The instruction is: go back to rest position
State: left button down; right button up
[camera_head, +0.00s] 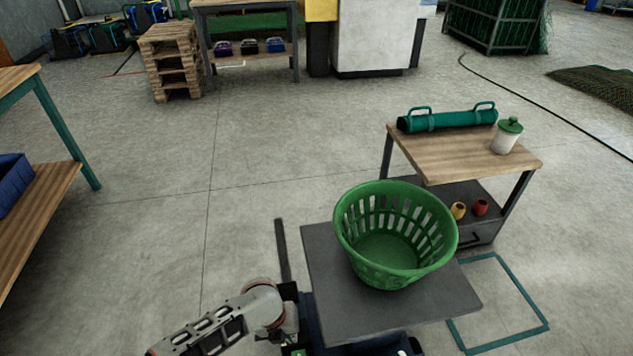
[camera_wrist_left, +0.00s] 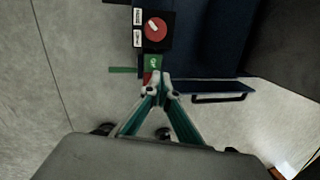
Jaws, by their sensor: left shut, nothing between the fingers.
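My left arm (camera_head: 215,330) comes in from the lower left of the head view, low and beside the left edge of a grey tabletop (camera_head: 325,265). My left gripper (camera_wrist_left: 160,88) shows in the left wrist view with its fingertips together and nothing between them. In the head view its fingers cannot be made out clearly. My right gripper is in neither view.
A green basket (camera_head: 385,272), seemingly empty, stands on the grey tabletop. Behind it is a wooden-topped cart (camera_head: 445,155) with a green tube (camera_head: 450,121) and a white, green-lidded jar (camera_head: 505,140). A wooden bench (camera_head: 40,220) stands left. Floor between is clear.

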pick_arm(q)
jog(key=s+d+r+n+t+h+p, duration=0.4)
jog(key=s+r+n+p, duration=0.45)
jog(key=r+n, duration=0.5)
jog(key=s+a+r+n+t+y+p, duration=0.3)
jog(key=s+a+r+n+t+p, duration=0.2)
jog(key=s+a+r+n, duration=0.8)
jog(key=s+a+n+p, duration=0.2)
jog(key=a+n, duration=0.2)
jog(key=shift+s+a+t+y, duration=0.15)
jog(key=shift+s+t+y, duration=0.1)
jog(key=shift+t+y, duration=0.05)
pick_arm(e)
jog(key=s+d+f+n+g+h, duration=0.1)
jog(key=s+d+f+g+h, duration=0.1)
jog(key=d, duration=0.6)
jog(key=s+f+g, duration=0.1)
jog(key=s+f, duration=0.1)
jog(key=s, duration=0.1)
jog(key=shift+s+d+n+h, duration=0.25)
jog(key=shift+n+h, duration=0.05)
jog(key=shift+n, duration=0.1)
